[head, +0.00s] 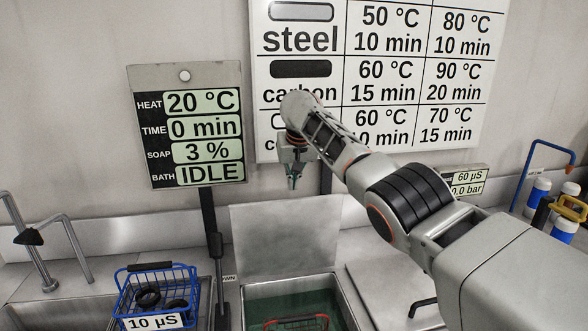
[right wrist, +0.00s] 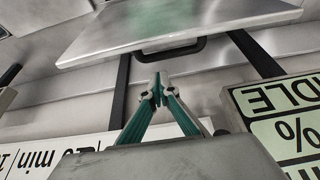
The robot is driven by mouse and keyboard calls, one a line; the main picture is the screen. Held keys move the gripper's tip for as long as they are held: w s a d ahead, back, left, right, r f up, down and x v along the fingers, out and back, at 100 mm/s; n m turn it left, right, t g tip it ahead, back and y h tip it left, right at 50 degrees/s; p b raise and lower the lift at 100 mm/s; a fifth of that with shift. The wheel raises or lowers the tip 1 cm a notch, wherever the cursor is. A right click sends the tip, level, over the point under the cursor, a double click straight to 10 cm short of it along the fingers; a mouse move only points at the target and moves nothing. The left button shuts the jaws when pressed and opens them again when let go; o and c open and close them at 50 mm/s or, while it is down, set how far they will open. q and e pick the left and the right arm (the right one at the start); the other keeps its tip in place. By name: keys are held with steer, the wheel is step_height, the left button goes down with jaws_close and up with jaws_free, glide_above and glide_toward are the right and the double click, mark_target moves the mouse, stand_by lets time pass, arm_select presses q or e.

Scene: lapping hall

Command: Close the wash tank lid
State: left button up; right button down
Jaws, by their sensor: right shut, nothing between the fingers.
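The wash tank (head: 340,290) holds green liquid, with part of a red-handled basket (head: 296,322) in it. Its grey metal lid (head: 285,240) stands raised behind the opening, near the wall. In the right wrist view the lid (right wrist: 170,25) spans the top, with a black handle (right wrist: 160,52) by its edge. My right gripper (head: 292,184) is above the lid's top edge, fingers pointing down. In the right wrist view its fingertips (right wrist: 157,84) are together and empty, apart from the handle. My left gripper is not in view.
A display panel (head: 192,184) on a dark post stands left of the lid. A blue basket (head: 160,271) with dark parts sits at the left by a tap (head: 66,220). A flat cover (head: 385,271) with a black handle lies right of the tank. A chart (head: 466,110) hangs behind my arm.

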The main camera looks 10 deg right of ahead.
steer(key=shift+f, duration=0.3)
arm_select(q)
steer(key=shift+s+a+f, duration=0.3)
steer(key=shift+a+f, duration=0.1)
arm_select(e)
steer(key=shift+s+f, duration=0.1)
steer(key=shift+s, duration=1.85)
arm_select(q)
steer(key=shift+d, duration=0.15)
